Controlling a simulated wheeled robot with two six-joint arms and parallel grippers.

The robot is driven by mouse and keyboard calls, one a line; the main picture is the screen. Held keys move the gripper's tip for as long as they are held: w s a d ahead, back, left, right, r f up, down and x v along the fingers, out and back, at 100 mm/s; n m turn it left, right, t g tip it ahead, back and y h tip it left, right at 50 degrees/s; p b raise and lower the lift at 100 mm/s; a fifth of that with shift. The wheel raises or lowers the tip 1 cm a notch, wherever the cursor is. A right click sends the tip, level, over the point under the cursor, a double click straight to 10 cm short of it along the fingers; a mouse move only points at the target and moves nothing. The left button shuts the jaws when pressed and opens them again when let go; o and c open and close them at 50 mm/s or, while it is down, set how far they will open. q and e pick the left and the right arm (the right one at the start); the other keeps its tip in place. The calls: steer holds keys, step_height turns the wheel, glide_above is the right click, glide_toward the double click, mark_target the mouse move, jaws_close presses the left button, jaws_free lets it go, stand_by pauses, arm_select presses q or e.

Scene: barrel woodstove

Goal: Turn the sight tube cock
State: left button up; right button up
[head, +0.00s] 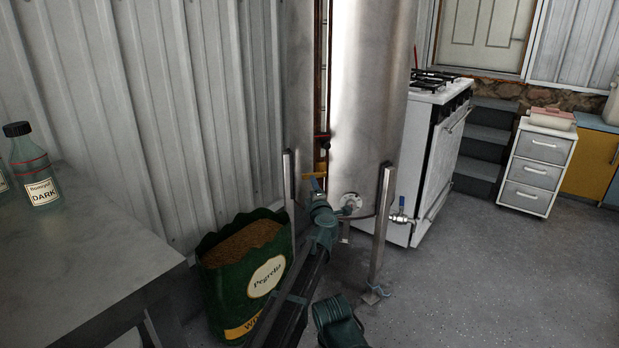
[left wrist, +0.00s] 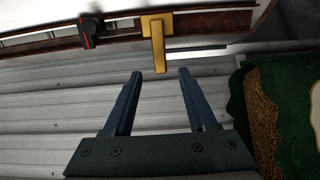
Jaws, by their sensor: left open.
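The sight tube cock (head: 308,176) has a yellow handle and sits low on the brown sight tube strip of the tall metal tank. In the left wrist view the yellow cock (left wrist: 158,42) shows as a block with a straight lever pointing toward my gripper. My left gripper (left wrist: 160,74) is open, its two dark fingers on either side of the lever's tip, and nothing is held. I cannot tell how far the fingers are from the lever in depth. In the head view my left gripper (head: 317,192) is just below the cock, partly hidden by my wrist. My right gripper does not show.
The metal tank (head: 365,100) stands on legs; a blue-handled valve (head: 401,206) juts out at right. A black-and-red piece (head: 322,141) sits higher on the sight tube. A green sack (head: 235,280) stands close at left, near a grey table (head: 85,235). Floor is clear at right.

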arm_select(q)
steer(key=w, duration=0.3)
steer(key=w+a, duration=0.1)
steer(key=w, duration=0.5)
steer(key=shift+a, duration=0.2)
jaws_close()
steer(key=shift+s, duration=0.1)
stand_by(0.8)
